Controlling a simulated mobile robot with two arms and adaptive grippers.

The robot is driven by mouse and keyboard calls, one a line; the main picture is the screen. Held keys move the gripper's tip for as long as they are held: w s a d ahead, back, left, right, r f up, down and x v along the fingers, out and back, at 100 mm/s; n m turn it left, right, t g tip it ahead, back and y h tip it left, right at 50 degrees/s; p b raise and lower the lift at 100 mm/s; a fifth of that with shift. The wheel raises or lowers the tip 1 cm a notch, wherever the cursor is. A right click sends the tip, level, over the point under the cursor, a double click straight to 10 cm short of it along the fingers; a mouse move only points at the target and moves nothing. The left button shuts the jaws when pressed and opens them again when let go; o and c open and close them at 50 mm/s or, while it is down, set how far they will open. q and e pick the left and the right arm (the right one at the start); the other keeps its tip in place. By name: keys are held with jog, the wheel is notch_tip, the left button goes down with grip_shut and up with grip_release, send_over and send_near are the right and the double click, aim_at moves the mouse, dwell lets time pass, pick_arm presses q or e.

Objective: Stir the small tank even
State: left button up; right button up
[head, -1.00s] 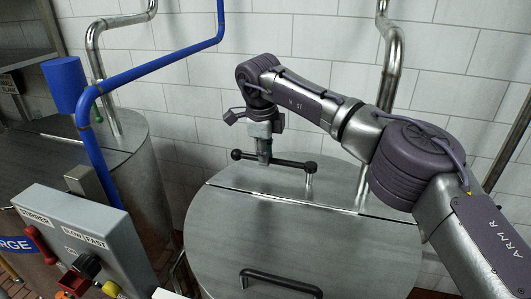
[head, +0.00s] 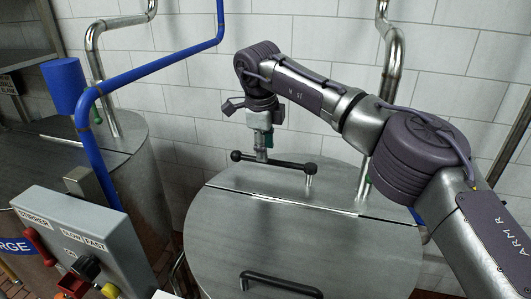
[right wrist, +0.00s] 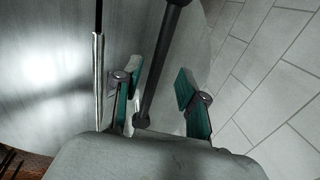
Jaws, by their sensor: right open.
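A steel tank (head: 310,240) with a flat lid stands in the middle of the head view. Above its rear lid is a dark bar handle (head: 285,163) with rounded ends. The bar also shows in the right wrist view (right wrist: 160,62). My right gripper (head: 263,148) is over the bar's left part in the head view. In the right wrist view my right gripper (right wrist: 160,86) is open, with the bar running between its green-padded fingers. I cannot tell whether they touch it. The tank's inside is hidden by the lid. My left gripper is out of view.
A grey control box (head: 85,245) labelled for a stirrer, slow and fast, has a red handle and knobs. Another steel tank (head: 140,180) stands behind it at left. A blue pipe (head: 150,67) and a steel pipe (head: 392,65) rise nearby. A tiled wall (head: 210,90) closes the back.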

notch_tip(320, 180, up, 9)
jog(key=s, duration=0.1)
jog(key=shift+s+a+r, duration=0.15)
jog(key=shift+s+a, duration=0.15)
jog(key=shift+s, duration=0.05)
dwell(1.1)
